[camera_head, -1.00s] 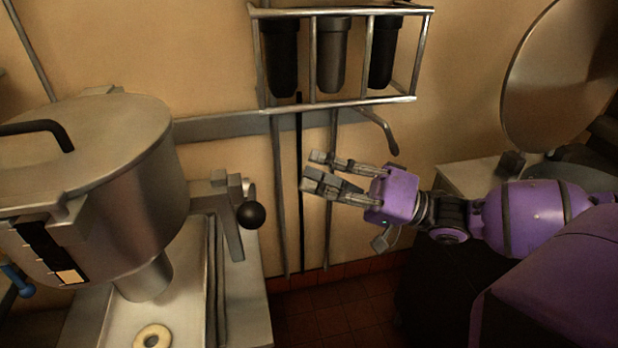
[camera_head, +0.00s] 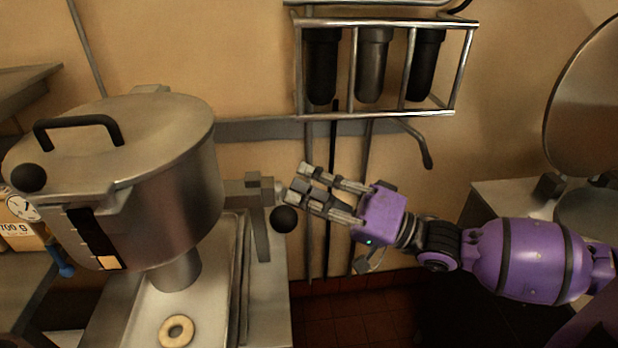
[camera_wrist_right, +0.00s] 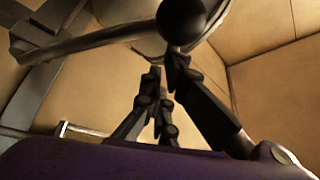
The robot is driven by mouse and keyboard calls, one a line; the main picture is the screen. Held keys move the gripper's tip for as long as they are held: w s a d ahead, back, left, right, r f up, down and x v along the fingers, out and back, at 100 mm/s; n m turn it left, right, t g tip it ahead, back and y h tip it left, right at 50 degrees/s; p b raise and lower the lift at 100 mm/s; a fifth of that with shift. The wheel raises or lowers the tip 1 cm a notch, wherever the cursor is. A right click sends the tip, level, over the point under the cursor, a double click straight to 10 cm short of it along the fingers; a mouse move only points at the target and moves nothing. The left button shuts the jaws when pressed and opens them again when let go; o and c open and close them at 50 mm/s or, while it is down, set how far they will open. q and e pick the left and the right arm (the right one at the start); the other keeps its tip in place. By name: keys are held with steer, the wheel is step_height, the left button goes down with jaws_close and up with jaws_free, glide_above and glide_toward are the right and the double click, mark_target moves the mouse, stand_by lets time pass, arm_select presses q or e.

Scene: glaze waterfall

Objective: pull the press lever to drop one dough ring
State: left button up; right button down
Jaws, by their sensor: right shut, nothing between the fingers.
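The dough press is a big steel drum (camera_head: 170,190) with a lid and black handle, at the left in the head view. The press lever's black ball knob (camera_head: 284,219) is to the right of the drum; a black ball, apparently this knob, is also at the top of the right wrist view (camera_wrist_right: 181,20). My right gripper (camera_head: 296,184) is shut and empty, its fingertips just above and right of the knob in the head view. I cannot tell whether they touch it. A pale dough ring (camera_head: 177,331) lies on the steel tray (camera_head: 137,320) below the drum's spout. My left gripper is not in view.
A wall rack (camera_head: 380,112) with dark canisters hangs behind my right gripper, with a curved metal handle below it. A large round lid (camera_head: 590,100) stands at the right.

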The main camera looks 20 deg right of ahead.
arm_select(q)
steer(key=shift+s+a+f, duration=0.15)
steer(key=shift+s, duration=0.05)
arm_select(e)
steer(key=shift+f, duration=0.15)
